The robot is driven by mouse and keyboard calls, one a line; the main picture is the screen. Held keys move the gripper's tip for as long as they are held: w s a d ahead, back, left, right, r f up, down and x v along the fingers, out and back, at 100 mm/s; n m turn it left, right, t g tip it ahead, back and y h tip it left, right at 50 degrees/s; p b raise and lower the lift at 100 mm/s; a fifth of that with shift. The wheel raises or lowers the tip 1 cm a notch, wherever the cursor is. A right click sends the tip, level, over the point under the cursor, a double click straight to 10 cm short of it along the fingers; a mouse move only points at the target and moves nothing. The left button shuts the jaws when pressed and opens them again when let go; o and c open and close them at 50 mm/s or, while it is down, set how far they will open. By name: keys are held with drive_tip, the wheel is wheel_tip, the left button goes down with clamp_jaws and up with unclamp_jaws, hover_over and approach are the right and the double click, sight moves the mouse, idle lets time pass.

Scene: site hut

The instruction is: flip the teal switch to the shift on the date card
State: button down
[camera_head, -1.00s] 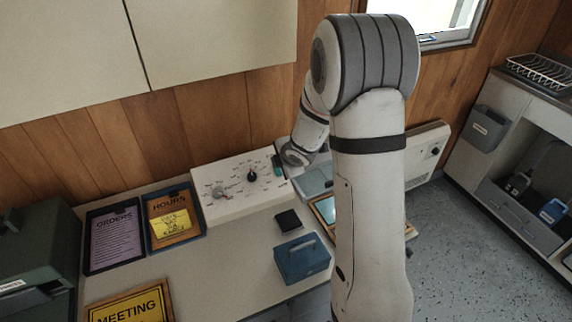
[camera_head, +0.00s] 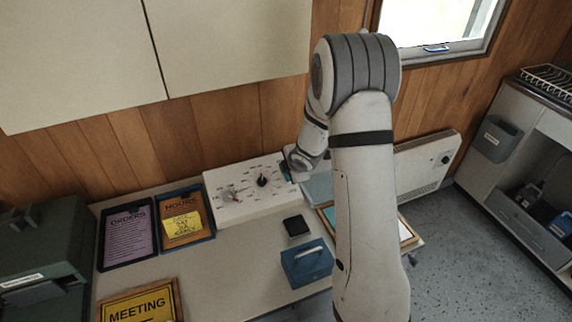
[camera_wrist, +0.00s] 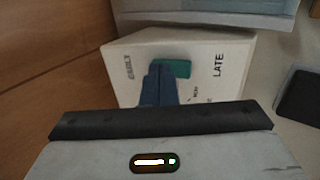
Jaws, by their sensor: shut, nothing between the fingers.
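The teal switch (camera_wrist: 177,68) sits on the white panel box (camera_wrist: 120,62), between the labels EARLY on the left and LATE on the right in the wrist view. My gripper (camera_wrist: 158,68) is shut and empty. Its blue fingertips are right at the switch, overlapping its left part in this view; I cannot tell whether they touch. In the head view the white panel (camera_head: 240,200) stands at the back of the counter, and my wrist covers most of its right end. A yellow note (camera_head: 183,223) lies on the HOURS board (camera_head: 180,203); its writing is too small to read surely.
The panel also bears a black knob (camera_head: 263,181) and a grey-and-red knob (camera_head: 232,195). A blue box (camera_head: 306,262) and a black pad (camera_head: 296,227) lie in front. The ORDERS tray (camera_head: 127,234) and MEETING sign (camera_head: 140,308) are left. Bare counter lies between.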

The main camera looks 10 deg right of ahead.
drive_tip(key=shift+a+f, duration=0.1)
drive_tip(key=shift+a, duration=0.2)
drive_tip(key=shift+s+f+b, duration=0.1)
drive_tip(key=shift+s+b, duration=0.05)
drive_tip(key=shift+b, duration=0.2)
drive_tip(key=shift+s+d+f+b, duration=0.15)
drive_tip(key=shift+s+f+b, duration=0.1)
drive_tip(key=shift+s+b, duration=0.35)
drive_tip(key=shift+s+r+p, duration=0.2)
drive_tip(key=shift+r+p, duration=0.2)
drive_tip(key=shift+r, duration=0.1)
drive_tip(key=p+v, duration=0.5)
drive_tip(key=v, duration=0.8)
drive_tip(key=shift+s+d+f, duration=0.15)
drive_tip(key=shift+s+f, duration=0.15)
drive_tip(key=shift+s, duration=0.1)
